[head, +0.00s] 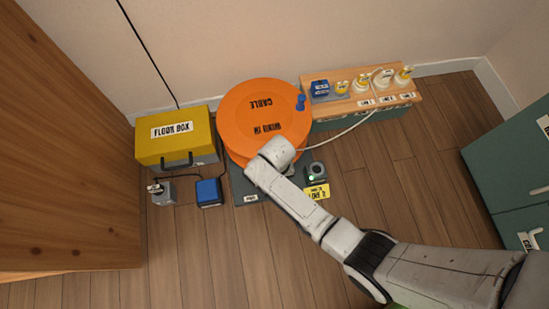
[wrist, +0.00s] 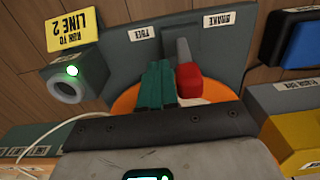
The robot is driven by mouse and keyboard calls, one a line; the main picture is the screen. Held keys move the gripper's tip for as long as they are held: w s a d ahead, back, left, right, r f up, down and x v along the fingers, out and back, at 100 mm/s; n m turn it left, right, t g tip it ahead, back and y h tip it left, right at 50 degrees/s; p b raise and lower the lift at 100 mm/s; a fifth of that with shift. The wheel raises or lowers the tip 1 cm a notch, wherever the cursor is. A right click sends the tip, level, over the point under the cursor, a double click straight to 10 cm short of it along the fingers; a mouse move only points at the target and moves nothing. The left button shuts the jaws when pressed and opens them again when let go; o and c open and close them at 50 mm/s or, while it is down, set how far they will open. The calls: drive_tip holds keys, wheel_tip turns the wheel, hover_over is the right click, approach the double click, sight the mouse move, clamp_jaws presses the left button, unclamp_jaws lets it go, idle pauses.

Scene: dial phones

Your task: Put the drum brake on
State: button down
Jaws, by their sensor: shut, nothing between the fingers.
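The orange cable drum (head: 262,110) stands on a grey base plate (head: 242,186). In the wrist view the plate (wrist: 118,52) carries a FREE label (wrist: 135,33) and a BRAKE label (wrist: 219,19). The brake lever, a grey bar with a red grip (wrist: 188,83), stands between the labels. My gripper (wrist: 158,68) has its teal fingers shut and empty. They are close beside the red grip, on its FREE side; I cannot tell whether they touch. In the head view my arm hides the lever and fingers.
A grey device (head: 317,171) with a green light and a yellow LINE 2 tag (head: 316,192) is right of the plate. A yellow floor box (head: 176,136) and blue box (head: 209,192) are left. A wooden rack (head: 362,95) stands behind right. A pale cable crosses to the drum.

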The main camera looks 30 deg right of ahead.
drive_tip(key=shift+w+a, duration=0.3)
drive_tip(key=shift+a, duration=0.6)
wheel_tip(320, 180, up, 7)
drive_tip(key=d+p, duration=0.1)
drive_tip(key=p, duration=0.7)
drive_tip(key=shift+s+d, duration=0.25)
drive_tip(key=shift+d, duration=0.05)
drive_tip(key=s+d+r+n, duration=0.1)
drive_tip(key=s+d+r, duration=0.3)
drive_tip(key=s+r, duration=0.25)
drive_tip(key=s+d+r+n+t, duration=0.1)
drive_tip(key=s+d+r, duration=0.3)
drive_tip(key=s+r, duration=0.3)
drive_tip(key=s+d+r+n, duration=0.1)
drive_tip(key=s+d+r, duration=0.35)
drive_tip(key=r, duration=0.35)
wheel_tip(320, 180, up, 32)
drive_tip(key=a+p, duration=0.1)
drive_tip(key=p, duration=3.1)
drive_tip(key=shift+w+f, duration=0.15)
drive_tip(key=shift+f, duration=0.05)
